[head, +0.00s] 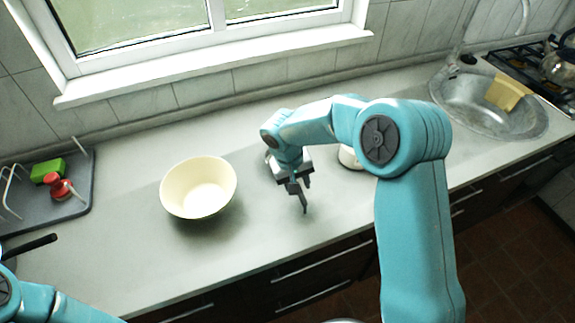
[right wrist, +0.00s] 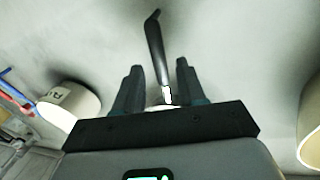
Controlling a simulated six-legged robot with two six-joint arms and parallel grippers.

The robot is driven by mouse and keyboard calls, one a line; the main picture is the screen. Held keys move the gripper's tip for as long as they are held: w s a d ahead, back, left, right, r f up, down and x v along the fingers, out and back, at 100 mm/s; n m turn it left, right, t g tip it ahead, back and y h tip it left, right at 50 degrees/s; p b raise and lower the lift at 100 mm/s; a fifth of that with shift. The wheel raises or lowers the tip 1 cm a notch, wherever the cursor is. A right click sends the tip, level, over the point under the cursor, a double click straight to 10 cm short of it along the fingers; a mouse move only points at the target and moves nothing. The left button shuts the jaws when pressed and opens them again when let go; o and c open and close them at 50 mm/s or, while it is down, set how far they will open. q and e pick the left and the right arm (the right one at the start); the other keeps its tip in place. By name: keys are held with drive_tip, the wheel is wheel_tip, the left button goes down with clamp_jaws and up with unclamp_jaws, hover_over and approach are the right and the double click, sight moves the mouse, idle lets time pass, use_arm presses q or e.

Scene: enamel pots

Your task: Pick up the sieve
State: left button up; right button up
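The sieve's black handle (right wrist: 155,50) shows in the right wrist view, running away from me with a short shiny metal part at its near end. The handle's tip also shows in the head view (head: 304,206), just below my right gripper (head: 293,184). The sieve's bowl is mostly hidden behind my right arm and gripper. In the right wrist view my right gripper (right wrist: 158,88) is open, its two fingers apart on either side of the handle's near end. I see gaps beside the handle; contact is not visible. My left arm shows at the lower left of the head view, its gripper out of sight.
A cream bowl (head: 200,187) stands left of my right gripper. A white pot (head: 350,158) is partly hidden behind my right arm. A grey rack (head: 75,200) holds a green sponge (head: 47,170) and a red-and-white item (head: 61,187). A sink (head: 480,115) is at right.

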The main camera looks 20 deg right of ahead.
drive_tip(key=f, duration=0.2)
drive_tip(key=shift+d+f, duration=0.25)
drive_tip(key=shift+f, duration=0.1)
drive_tip(key=shift+d+f, duration=0.1)
drive_tip(key=shift+f, duration=0.2)
drive_tip(key=shift+c, duration=1.3)
clamp_jaws()
